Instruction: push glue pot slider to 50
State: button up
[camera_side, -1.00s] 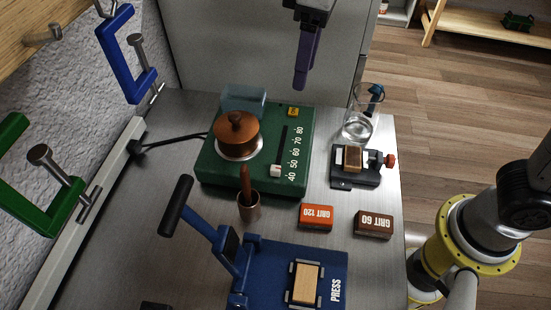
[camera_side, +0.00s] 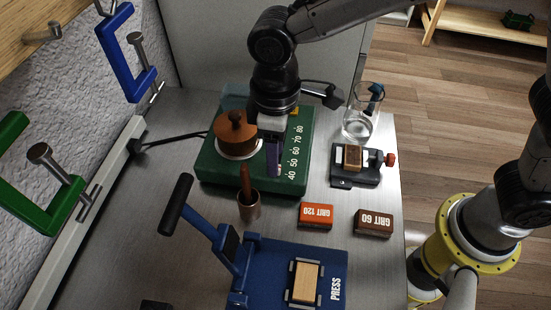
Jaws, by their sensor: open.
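The green glue pot base (camera_side: 222,180) stands on the metal bench with a copper lidded pot (camera_side: 236,133) on it. Its scale (camera_side: 294,155) is marked 40 to 80 along the right side. My gripper (camera_side: 272,172) points down over the slider slot, its purple fingers at about the 40 to 50 marks. It is open; the gap between the fingers does not show from here. The white slider knob is mostly hidden behind the fingers, so its exact place and any contact cannot be told. My wrist covers the upper end of the slot.
A brush stands in a copper cup (camera_side: 248,207) in front of the base. Two grit blocks (camera_side: 316,215) lie to the right, near a small black vise (camera_side: 357,167) and a glass jar (camera_side: 361,118). A blue press (camera_side: 266,254) fills the front.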

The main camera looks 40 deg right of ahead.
jog(key=shift+f, duration=1.4)
jog(key=shift+c, duration=0.2)
grip_shut()
jog(key=shift+w, duration=0.1)
